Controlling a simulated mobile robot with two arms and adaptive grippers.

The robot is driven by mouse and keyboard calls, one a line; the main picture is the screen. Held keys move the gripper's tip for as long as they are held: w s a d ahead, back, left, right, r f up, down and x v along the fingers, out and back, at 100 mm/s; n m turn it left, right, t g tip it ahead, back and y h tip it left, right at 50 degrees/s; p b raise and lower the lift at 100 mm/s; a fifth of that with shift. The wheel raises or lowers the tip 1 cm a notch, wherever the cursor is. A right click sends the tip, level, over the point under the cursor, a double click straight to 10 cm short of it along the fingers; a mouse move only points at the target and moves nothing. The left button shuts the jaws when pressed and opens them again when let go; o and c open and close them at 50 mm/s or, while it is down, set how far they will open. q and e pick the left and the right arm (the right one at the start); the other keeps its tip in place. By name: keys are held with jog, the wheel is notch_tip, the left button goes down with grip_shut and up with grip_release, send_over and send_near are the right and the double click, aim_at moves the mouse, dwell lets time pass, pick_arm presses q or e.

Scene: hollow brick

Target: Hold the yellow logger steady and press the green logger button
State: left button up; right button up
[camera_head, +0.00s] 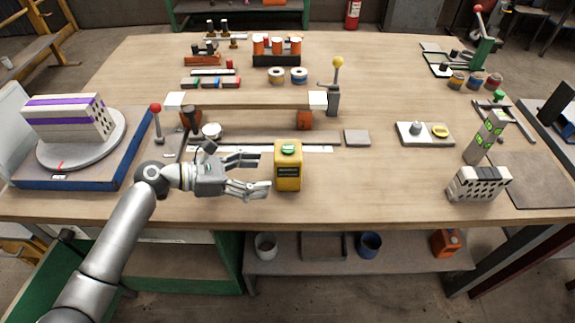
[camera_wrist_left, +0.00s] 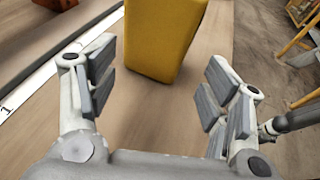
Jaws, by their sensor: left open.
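The yellow logger (camera_head: 288,173) stands upright near the front edge of the workbench in the head view. It has a dark display on its front and the green logger button (camera_head: 288,147) on its top. My left gripper (camera_head: 262,174) is open just left of the logger, with its fingers pointing at it. In the left wrist view the yellow logger (camera_wrist_left: 163,38) stands ahead, beyond and between the spread fingers of my left gripper (camera_wrist_left: 161,88), with nothing between them. The button is out of frame there.
A wooden beam on blocks (camera_head: 245,99) and a ruler strip (camera_head: 265,147) lie behind the logger. A grey square plate (camera_head: 357,137) lies to its right. A turntable (camera_head: 83,147) with a striped brick stands far left.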

aim_at(281, 173)
pick_arm(q)
jog(key=x, duration=0.1)
jog(key=b+x, duration=0.1)
jog(key=x, duration=0.1)
jog(key=shift+w+f, duration=0.1)
jog(key=shift+f, duration=0.15)
jog(key=x, duration=0.1)
jog(key=p+x, duration=0.1)
jog(key=shift+w+d+r, duration=0.1)
jog(key=shift+d+r, duration=0.05)
jog(key=shift+d, duration=0.25)
jog(key=shift+w+d, duration=0.1)
jog(key=shift+d, duration=0.2)
jog(key=shift+w+d+f, duration=0.1)
jog(key=shift+d+f, duration=0.2)
jog(key=shift+c, duration=0.9)
grip_shut()
pick_arm(e)
jog(key=shift+w+f, duration=0.3)
jog(key=shift+w, duration=0.05)
pick_arm(q)
jog(key=c, duration=1.4)
grip_release()
